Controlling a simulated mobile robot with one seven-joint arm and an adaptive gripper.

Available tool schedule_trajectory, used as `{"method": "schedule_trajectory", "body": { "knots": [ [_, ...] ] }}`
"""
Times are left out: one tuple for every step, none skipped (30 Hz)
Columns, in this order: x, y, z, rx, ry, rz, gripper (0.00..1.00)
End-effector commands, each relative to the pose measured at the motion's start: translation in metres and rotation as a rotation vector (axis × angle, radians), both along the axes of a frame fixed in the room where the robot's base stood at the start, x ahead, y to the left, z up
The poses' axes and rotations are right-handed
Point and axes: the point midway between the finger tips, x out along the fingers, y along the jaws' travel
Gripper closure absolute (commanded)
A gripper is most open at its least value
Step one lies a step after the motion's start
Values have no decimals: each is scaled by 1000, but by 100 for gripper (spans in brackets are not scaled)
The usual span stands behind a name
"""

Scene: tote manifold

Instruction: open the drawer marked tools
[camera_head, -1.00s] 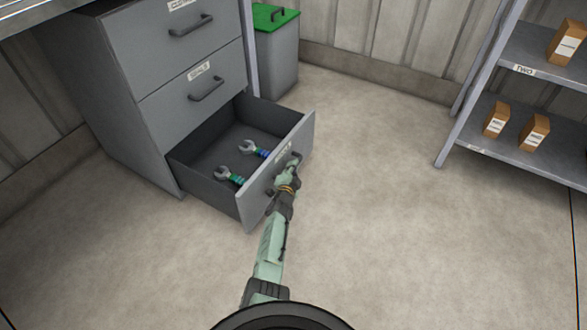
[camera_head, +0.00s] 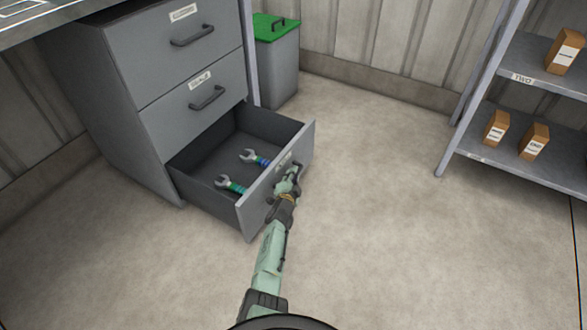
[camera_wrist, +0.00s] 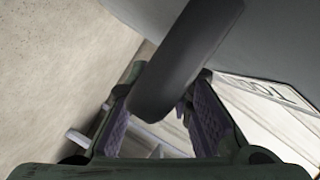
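The drawer marked TOOLS is the bottom drawer (camera_head: 262,207) of a grey cabinet (camera_head: 110,110) and stands pulled well out. Its label (camera_wrist: 270,95) shows partly in the wrist view. Two wrenches, one with a green handle (camera_head: 230,184) and one with a blue handle (camera_head: 254,157), lie inside. My gripper (camera_head: 289,183) is at the drawer front. In the wrist view the dark bar handle (camera_wrist: 187,60) lies between my two purple-padded fingers (camera_wrist: 165,110), which appear closed around it. Their exact contact is partly hidden by the bar.
Two closed drawers (camera_head: 195,97) are above the open one. A grey bin (camera_head: 278,70) with a green lid stands behind it. A shelf (camera_head: 515,165) with several brown boxes is at the right. The floor (camera_head: 380,230) between is clear.

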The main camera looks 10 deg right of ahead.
Motion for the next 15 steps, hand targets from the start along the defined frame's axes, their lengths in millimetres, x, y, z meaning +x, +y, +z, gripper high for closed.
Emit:
{"method": "schedule_trajectory", "body": {
  "knots": [
    [1,2,6,2,-5,1,80],
    [1,2,9,1,-5,1,80],
    [1,3,14,1,-6,2,80],
    [1,3,18,0,-7,3,80],
    [0,2,22,0,-7,1,80],
    [2,3,29,0,-11,2,80],
    [3,3,34,0,-12,2,80],
    [3,3,38,-1,-13,1,80],
    [3,3,44,-1,-13,1,80],
    [3,4,47,0,-13,2,80],
    [2,4,51,0,-14,1,80],
    [3,3,57,-1,-14,2,80],
    [3,4,61,0,-13,2,80],
    [3,3,65,0,-13,2,80],
    [2,3,68,0,-10,1,80]
  ]
}}
